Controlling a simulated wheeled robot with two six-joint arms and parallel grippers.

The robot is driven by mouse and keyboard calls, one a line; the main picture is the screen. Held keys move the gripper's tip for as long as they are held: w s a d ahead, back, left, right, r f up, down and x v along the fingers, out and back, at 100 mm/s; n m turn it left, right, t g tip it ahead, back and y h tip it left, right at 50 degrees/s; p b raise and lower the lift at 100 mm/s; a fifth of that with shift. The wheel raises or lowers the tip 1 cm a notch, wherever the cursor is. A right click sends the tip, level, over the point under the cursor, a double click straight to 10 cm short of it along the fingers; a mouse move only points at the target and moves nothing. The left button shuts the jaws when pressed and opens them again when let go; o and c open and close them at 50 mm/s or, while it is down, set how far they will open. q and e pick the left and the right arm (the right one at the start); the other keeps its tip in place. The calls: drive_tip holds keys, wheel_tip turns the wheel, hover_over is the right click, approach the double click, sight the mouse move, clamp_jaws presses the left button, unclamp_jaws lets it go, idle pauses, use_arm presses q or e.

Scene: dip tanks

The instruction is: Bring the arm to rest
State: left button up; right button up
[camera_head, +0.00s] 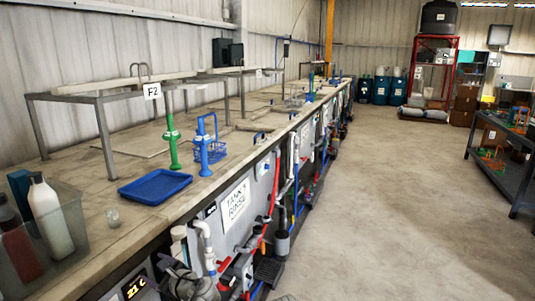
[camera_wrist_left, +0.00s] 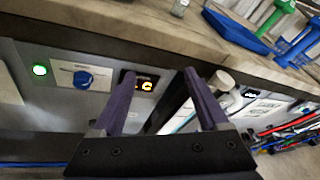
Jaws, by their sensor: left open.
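My left gripper (camera_wrist_left: 160,75) shows in the left wrist view with two purple fingers standing apart. Nothing is between them. It is in front of the tank bench's front panel, below the bench top's edge. Behind the fingers are a blue knob (camera_wrist_left: 83,78), a green light (camera_wrist_left: 40,70) and a small lit display (camera_wrist_left: 140,83). My right gripper is in neither view.
The long bench carries a blue tray (camera_head: 155,187), a green-handled tool (camera_head: 171,145), a blue basket (camera_head: 208,152), a glass jar (camera_head: 113,217) and a clear bin (camera_head: 75,222) with bottles. Pipes line the bench front.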

use_arm(q)
drive_tip(key=s+d+f+n+g+h, duration=0.2)
drive_tip(key=s+d+f+n+h, duration=0.1)
drive_tip(key=s+d+f+n, duration=0.1)
drive_tip(key=s+d+f+n+g+h, duration=0.3)
drive_tip(key=d+f+n, duration=0.3)
drive_tip(key=d+f, duration=0.2)
drive_tip(key=shift+s+d+f, duration=0.15)
drive_tip(key=shift+s+d, duration=0.15)
drive_tip(key=shift+s, duration=0.15)
drive_tip(key=shift+o, duration=0.2)
drive_tip(key=s+d+f+n+g+h, duration=0.4)
drive_tip(key=s+d, duration=0.5)
drive_tip(key=d, duration=0.3)
drive_tip(key=shift+s+d+n+h, duration=0.4)
drive_tip(key=shift+n+h, duration=0.1)
drive_tip(key=shift+n, duration=0.5)
